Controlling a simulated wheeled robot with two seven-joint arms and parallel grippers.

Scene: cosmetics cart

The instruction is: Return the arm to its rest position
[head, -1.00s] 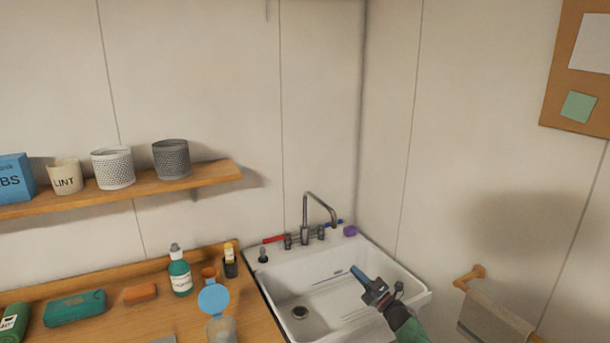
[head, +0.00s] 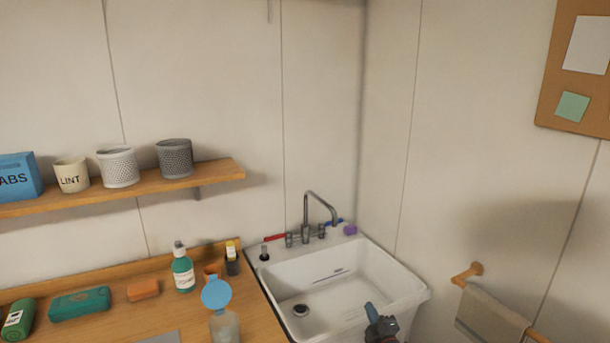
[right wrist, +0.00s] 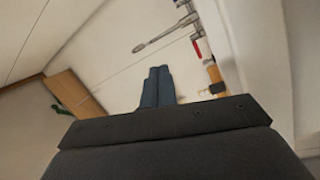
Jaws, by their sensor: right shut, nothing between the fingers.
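My right gripper (head: 371,312) is at the lower edge of the head view, in front of the sink's front right part. Its blue fingers are together with nothing between them; they also show in the right wrist view (right wrist: 157,87). Most of the right arm is out of frame. My left gripper is not in view.
A towel rail (head: 500,315) is at right. A shelf (head: 215,174) holds several containers.

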